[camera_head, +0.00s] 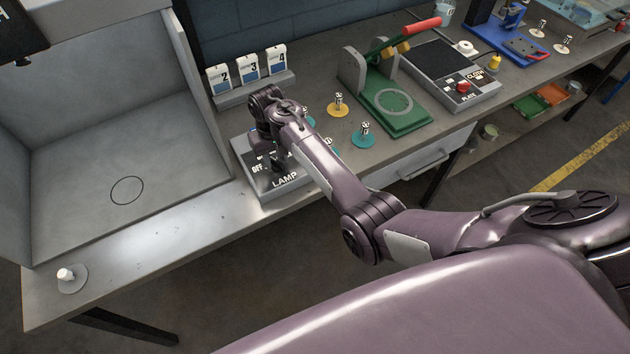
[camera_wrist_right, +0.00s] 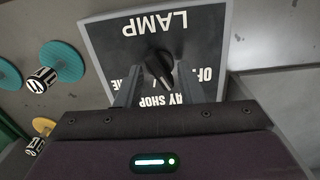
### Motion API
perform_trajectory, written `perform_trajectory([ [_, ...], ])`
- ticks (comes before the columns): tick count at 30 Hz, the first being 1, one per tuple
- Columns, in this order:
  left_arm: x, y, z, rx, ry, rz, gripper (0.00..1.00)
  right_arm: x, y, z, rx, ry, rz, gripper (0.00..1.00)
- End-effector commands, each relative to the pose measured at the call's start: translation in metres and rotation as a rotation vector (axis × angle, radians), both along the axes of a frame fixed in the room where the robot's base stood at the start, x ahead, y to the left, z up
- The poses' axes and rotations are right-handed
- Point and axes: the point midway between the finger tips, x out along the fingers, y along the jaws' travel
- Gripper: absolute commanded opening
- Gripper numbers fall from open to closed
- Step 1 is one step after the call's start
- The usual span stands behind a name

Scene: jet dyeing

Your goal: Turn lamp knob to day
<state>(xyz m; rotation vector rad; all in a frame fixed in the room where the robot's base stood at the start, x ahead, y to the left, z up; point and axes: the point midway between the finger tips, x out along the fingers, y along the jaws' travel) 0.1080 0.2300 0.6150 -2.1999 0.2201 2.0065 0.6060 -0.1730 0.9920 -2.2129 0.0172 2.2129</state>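The lamp box (camera_head: 287,181) is a grey block with a dark, labelled face on the bench, right of the grey booth. In the right wrist view the lamp panel (camera_wrist_right: 205,45) appears upside down. Its black knob (camera_wrist_right: 159,66) points down and slightly right, roughly toward the partly hidden letters "AY"; the exact setting is unclear. "OF", "SHOP" and "ME" also show. My right gripper (camera_head: 272,162) is over the box. In the wrist view its fingers (camera_wrist_right: 163,90) are apart, one toward each side of the knob, with visible gaps. My left gripper is out of view.
Numbered cards (camera_head: 247,70) stand behind the box. Teal (camera_head: 363,140) and yellow (camera_head: 338,111) discs with small weights lie to its right. A green press (camera_head: 400,122) stands farther right. The bench front left of the box is clear up to a white peg (camera_head: 66,275).

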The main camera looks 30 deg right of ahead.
Motion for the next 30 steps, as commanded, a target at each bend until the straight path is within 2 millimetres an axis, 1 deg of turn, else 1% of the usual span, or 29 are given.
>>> perform_trajectory([
  [1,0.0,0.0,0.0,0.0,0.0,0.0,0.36,0.0,0.001,0.0,0.0,0.0,-0.093,0.35],
  [6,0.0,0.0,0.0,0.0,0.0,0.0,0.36,0.0,0.001,0.0,0.0,0.0,-0.427,0.35],
  [18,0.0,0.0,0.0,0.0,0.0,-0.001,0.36,0.0,0.001,0.0,0.0,0.001,-1.141,0.35],
  [30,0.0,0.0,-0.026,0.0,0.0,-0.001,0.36,0.001,-0.001,0.075,0.001,-0.004,-1.129,0.35],
])
